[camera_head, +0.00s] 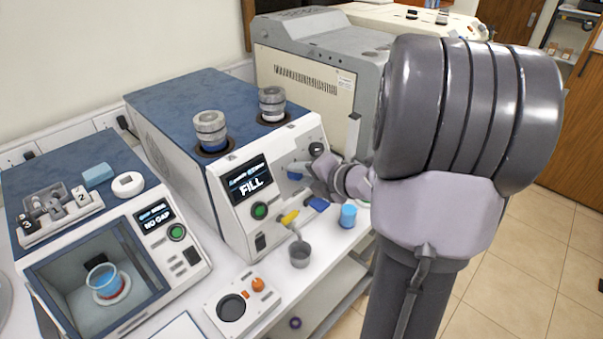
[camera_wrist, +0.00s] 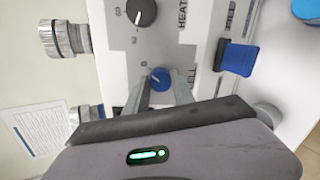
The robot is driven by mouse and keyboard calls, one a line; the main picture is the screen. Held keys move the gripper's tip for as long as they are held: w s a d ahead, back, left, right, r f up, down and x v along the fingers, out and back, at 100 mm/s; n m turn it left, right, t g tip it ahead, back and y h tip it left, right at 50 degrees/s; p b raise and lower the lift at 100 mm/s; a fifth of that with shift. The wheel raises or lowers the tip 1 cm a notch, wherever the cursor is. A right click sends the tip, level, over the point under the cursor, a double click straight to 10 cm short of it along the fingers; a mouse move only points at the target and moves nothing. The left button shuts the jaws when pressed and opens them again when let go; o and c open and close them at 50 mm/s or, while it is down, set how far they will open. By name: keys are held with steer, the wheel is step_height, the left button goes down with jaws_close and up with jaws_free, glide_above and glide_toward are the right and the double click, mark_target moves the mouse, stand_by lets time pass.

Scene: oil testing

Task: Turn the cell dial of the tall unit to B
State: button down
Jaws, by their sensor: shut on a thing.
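The tall unit (camera_head: 185,120) has a blue top and a white front with a screen reading FILL. In the wrist view its front panel (camera_wrist: 120,60) shows a blue cell dial (camera_wrist: 160,79) beside printed text ending in "ELL". My gripper (camera_wrist: 161,84) is shut on the blue dial, with a finger on each side of it. The letters around the dial are too small to read, so I cannot tell its setting. In the head view my gripper (camera_head: 305,175) is at the front panel, and my arm hides part of that panel.
A black dial (camera_wrist: 141,12) and a blue lever (camera_wrist: 238,58) flank the held dial. A metal cup (camera_head: 299,254) stands below a yellow lever (camera_head: 289,217), near a blue cup (camera_head: 348,216). A lower unit (camera_head: 100,230) reading NO GAP stands at left.

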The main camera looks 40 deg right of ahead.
steer(key=c, duration=1.1)
jaws_free()
steer(key=shift+o, duration=0.2)
steer(key=p+v, duration=0.5)
steer(key=v, duration=1.2)
steer(key=shift+s, duration=0.25)
steer(key=shift+r, duration=0.1)
